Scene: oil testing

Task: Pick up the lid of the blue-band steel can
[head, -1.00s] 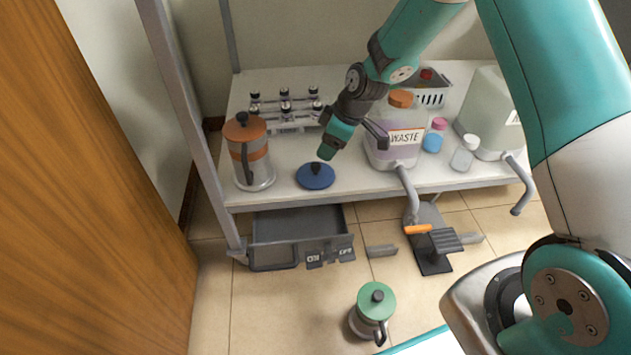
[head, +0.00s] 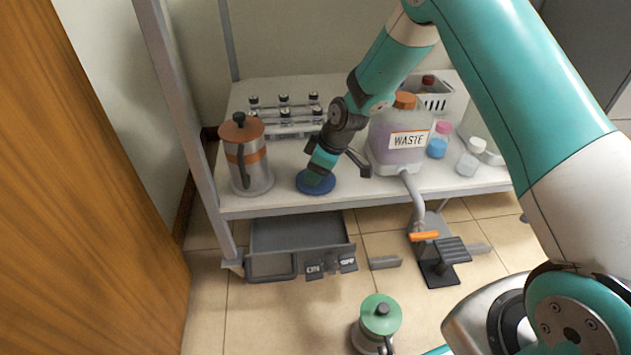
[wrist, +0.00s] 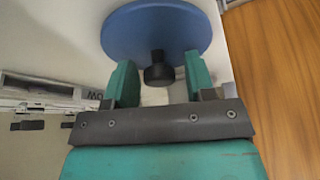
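The blue round lid (head: 327,186) lies flat on the white shelf, right of the orange-banded steel can. Its black knob is hidden by my gripper in the head view. My gripper (head: 313,175) points down over the lid. In the wrist view, my gripper (wrist: 160,80) is open, with one teal finger on each side of the knob (wrist: 159,71) of the blue lid (wrist: 155,28). Gaps show between the knob and both fingers. No blue-band can body is in view.
The orange-banded can (head: 247,178) stands close left of the lid. A test-tube rack (head: 285,130) stands behind, and the waste jug (head: 390,150) stands to the right. An open drawer (head: 300,232) is below the shelf. A green-lidded can (head: 380,314) stands in front.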

